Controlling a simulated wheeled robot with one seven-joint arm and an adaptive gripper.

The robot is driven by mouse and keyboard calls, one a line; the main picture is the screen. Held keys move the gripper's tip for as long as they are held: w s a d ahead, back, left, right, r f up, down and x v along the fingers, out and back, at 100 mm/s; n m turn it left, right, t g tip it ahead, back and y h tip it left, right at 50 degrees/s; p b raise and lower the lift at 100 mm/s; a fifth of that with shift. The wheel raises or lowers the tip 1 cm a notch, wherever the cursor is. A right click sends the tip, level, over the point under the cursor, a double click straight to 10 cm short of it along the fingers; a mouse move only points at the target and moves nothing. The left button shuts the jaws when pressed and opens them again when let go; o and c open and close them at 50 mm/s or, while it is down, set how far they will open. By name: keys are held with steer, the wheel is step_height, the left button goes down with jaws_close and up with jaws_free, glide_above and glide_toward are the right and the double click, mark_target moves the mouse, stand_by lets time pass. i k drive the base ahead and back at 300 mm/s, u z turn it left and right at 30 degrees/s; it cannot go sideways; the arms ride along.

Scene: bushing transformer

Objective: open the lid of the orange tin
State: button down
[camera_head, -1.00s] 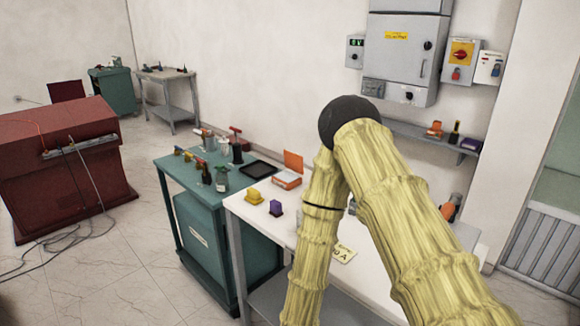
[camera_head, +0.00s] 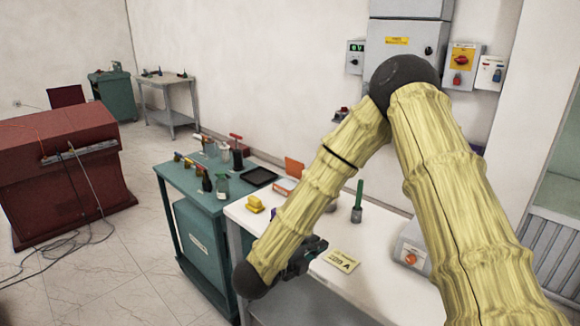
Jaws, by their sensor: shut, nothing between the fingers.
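The orange tin (camera_head: 283,187) is on the white table behind my arm, left of the elbow. Its orange lid (camera_head: 294,167) stands raised at the back of the tin, so the tin looks open. My forearm partly covers the tin's right side. My gripper (camera_head: 318,245) is dark and shut, with nothing seen in it. It is low over the front of the white table, to the right of my wrist, in front of and apart from the tin.
A yellow block (camera_head: 254,204) stands left of my forearm, and a yellow label (camera_head: 342,261) lies right of the gripper. A green-handled tool (camera_head: 357,203) stands behind it. The teal bench (camera_head: 200,188) holds bottles and a black tray (camera_head: 259,177).

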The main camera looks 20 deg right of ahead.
mark_target(295, 169)
steer(key=i, duration=1.4)
